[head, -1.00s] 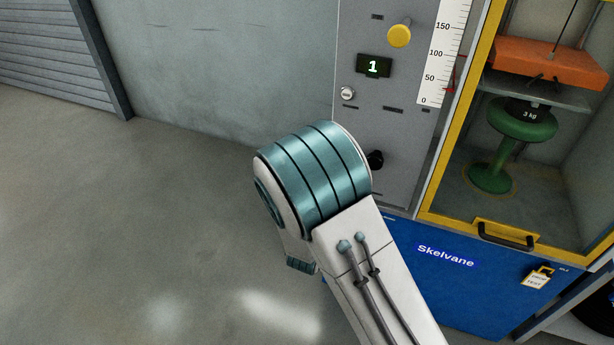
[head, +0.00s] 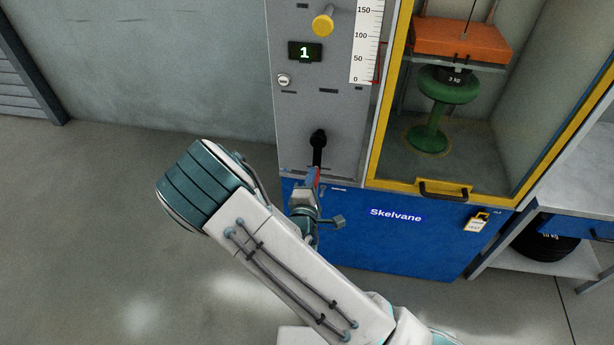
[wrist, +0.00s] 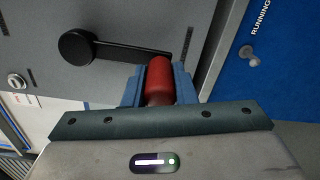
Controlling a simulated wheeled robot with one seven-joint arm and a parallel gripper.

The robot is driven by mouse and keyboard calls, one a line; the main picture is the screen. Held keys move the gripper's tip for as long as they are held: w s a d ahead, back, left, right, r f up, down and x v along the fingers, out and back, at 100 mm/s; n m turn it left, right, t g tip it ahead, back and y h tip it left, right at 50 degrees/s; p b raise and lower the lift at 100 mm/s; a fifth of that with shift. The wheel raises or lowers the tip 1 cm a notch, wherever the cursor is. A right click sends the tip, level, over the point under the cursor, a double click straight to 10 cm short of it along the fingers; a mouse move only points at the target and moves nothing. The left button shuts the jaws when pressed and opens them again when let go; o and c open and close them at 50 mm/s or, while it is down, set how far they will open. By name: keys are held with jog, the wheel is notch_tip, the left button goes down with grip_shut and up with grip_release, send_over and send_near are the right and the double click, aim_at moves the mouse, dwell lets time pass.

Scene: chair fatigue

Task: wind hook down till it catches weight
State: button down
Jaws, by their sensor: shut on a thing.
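A black crank (head: 318,140) sits low on the grey panel; its hub and arm (wrist: 130,51) show in the wrist view. My gripper (wrist: 158,84) has its blue fingers on both sides of the red crank handle (wrist: 159,72) and is shut on it. In the head view my gripper (head: 313,184) is below the hub, with the arm pointing down. In the yellow-framed case, a black weight marked 3 kg (head: 455,78) rests on a green stool (head: 446,92). An orange block (head: 462,38) is above it, with a thin line rising from it. I cannot make out the hook clearly.
The panel holds a yellow knob (head: 323,21), a display reading 1 (head: 305,52) and a vertical scale (head: 366,45). The blue Skelvane cabinet (head: 350,235) is below. A shelf with a dark weight (head: 548,247) stands right. Floor at left is clear.

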jog(key=shift+s+d+f, duration=0.1)
jog(key=shift+d+f, duration=0.1)
jog(key=shift+d, duration=0.15)
jog(key=c, duration=1.2)
grip_release()
jog(key=shift+a+r, duration=0.1)
